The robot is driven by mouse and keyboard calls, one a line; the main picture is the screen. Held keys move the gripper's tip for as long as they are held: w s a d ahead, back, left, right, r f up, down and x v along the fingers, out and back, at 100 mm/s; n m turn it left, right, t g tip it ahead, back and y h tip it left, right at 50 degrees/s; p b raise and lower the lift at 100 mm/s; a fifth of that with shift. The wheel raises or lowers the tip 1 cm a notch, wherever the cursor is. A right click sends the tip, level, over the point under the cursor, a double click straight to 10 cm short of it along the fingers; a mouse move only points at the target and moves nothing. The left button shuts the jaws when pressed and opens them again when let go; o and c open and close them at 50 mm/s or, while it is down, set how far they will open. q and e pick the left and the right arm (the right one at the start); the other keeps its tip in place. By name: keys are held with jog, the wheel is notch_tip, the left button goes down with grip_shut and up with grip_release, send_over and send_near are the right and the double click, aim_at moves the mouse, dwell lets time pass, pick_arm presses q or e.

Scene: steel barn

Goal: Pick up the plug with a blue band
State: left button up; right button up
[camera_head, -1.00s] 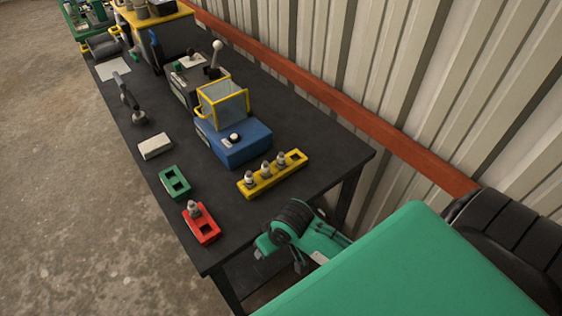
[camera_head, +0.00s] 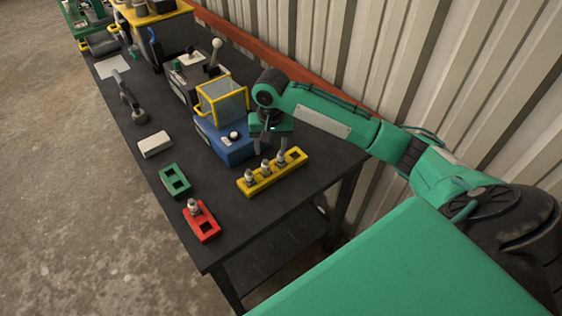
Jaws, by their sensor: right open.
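A yellow holder (camera_head: 251,189) on the black table carries three grey-white plugs in a row: a near plug (camera_head: 249,176), a middle plug (camera_head: 265,167) and a far plug (camera_head: 280,158). Its far-right slot is empty. Another plug (camera_head: 193,206) stands in the red holder (camera_head: 208,236). The plugs are too small for me to tell which has a blue band. My right gripper (camera_head: 270,150) is open, pointing down above the yellow holder, with its fingers around or just behind the far and middle plugs; I cannot tell which. My left gripper is not in view.
An empty green holder (camera_head: 174,181) and a pale block (camera_head: 155,145) lie to the left. A blue box with a yellow-framed guard (camera_head: 222,141) stands just behind the yellow holder. A corrugated wall with a red rail (camera_head: 240,38) runs along the back.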

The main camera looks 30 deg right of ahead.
aim_at(281, 155)
jog(key=w+d+r+m, duration=0.2)
jog(key=d+r, duration=0.2)
jog(key=d, duration=0.1)
jog(key=f+p, duration=0.1)
jog(key=f, duration=0.3)
jog(key=f+p, duration=0.1)
jog(key=f, duration=0.3)
jog(key=shift+w+a, duration=0.1)
jog(key=shift+a, duration=0.1)
jog(key=shift+f+p, duration=0.25)
jog(key=shift+p, duration=0.05)
notch_tip(281, 155, down, 4)
jog(key=shift+d+r+p, duration=0.1)
jog(key=shift+r+p, duration=0.1)
jog(key=shift+p, duration=0.6)
jog(key=shift+f, duration=0.5)
jog(key=c, duration=1)
